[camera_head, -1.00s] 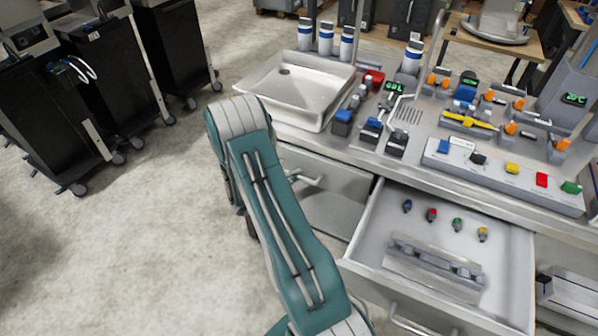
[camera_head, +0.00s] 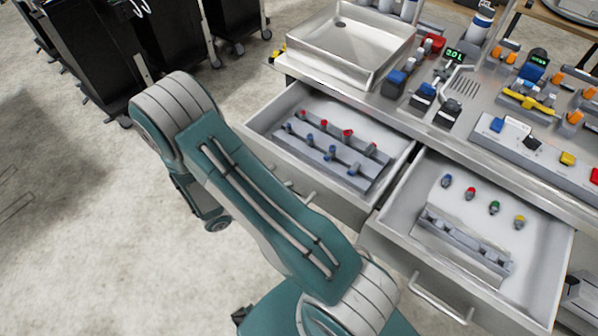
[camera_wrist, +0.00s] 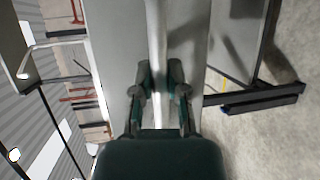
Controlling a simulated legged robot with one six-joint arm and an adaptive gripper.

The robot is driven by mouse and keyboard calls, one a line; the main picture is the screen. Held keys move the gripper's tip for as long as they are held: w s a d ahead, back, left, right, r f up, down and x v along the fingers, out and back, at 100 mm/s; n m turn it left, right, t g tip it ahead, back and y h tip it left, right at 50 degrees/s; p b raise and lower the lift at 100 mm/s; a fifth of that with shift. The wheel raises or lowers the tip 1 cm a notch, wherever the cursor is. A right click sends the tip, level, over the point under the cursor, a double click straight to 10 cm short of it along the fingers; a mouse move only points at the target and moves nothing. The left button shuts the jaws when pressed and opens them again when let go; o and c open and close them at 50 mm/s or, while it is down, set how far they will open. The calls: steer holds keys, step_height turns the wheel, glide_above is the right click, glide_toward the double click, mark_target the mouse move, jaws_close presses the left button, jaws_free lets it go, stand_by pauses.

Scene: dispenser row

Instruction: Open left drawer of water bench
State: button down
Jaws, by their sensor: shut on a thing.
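In the wrist view my gripper (camera_wrist: 160,74) is shut on the pale handle bar (camera_wrist: 157,35), which runs upright between the fingers in front of the grey drawer face. In the head view my arm hides the gripper and much of the drawer front.
The right drawer (camera_head: 545,220) is also open, holding a rack and several coloured fittings. Above are the sink tray (camera_head: 345,75) and the crowded bench top. Black wheeled cabinets (camera_head: 175,45) stand at upper left. The floor (camera_head: 70,180) at left is clear.

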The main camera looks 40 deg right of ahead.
steer(key=shift+s+a+f, duration=0.1)
steer(key=shift+s+a, duration=0.2)
steer(key=shift+a, duration=0.6)
steer(key=shift+s+a+f, duration=0.1)
steer(key=shift+s+a, duration=0.15)
steer(key=shift+a, duration=0.65)
steer(key=c, duration=0.6)
jaws_free()
steer(key=shift+c, duration=0.2)
steer(key=shift+r, duration=0.1)
steer(key=shift+w+a, duration=0.1)
steer(key=v, duration=1.2)
